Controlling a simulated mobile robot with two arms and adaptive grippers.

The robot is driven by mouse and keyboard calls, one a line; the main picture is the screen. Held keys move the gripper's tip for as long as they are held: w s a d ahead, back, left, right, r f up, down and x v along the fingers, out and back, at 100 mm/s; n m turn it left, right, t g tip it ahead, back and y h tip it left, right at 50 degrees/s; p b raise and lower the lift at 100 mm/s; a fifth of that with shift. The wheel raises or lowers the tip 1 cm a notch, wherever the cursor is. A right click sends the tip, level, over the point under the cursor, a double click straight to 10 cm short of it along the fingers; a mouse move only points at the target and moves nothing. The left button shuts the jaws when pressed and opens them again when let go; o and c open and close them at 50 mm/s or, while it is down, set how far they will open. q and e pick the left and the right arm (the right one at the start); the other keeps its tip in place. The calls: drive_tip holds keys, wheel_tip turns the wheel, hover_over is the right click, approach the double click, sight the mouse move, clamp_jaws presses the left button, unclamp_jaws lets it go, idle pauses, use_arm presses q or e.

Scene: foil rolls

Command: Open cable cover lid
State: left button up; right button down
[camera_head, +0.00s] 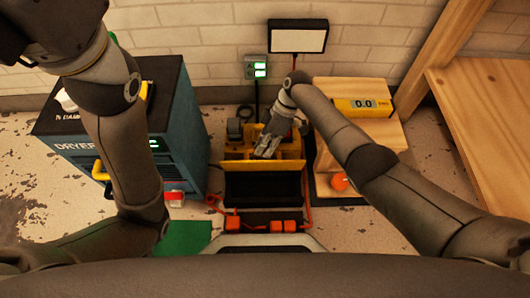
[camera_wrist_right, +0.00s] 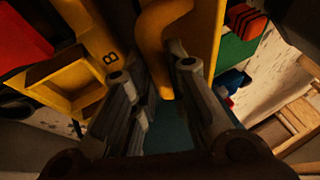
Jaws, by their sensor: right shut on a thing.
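A yellow unit (camera_head: 290,150) stands at the centre of the head view, with a wide dark panel (camera_head: 262,187) in front of it. I cannot tell for certain which part is the cable cover lid. My right gripper (camera_head: 266,145) reaches down onto the yellow unit from the right. In the right wrist view, a curved yellow handle (camera_wrist_right: 160,35) lies between the fingers of my right gripper (camera_wrist_right: 155,75), which is shut on it. The grip itself is partly hidden in the head view. My left arm shows at the left, but its gripper is out of view.
A blue dryer cabinet (camera_head: 100,125) stands left of the unit. A wooden stand (camera_head: 330,90) with a yellow readout (camera_head: 363,107) is on the right. An orange cable (camera_head: 308,195) and several orange blocks (camera_head: 275,226) lie around the dark panel. A brick wall is behind.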

drive_tip(key=shift+w+d+f+b, duration=0.1)
drive_tip(key=shift+w+f+b, duration=0.5)
drive_tip(key=shift+f, duration=0.15)
drive_tip(key=shift+w, duration=0.1)
drive_tip(key=c, duration=1.4)
unclamp_jaws()
drive_tip(key=shift+r, duration=0.1)
drive_tip(key=shift+w, duration=0.1)
drive_tip(key=shift+r, duration=0.1)
drive_tip(key=v, duration=1.2)
drive_tip(key=shift+w, duration=0.1)
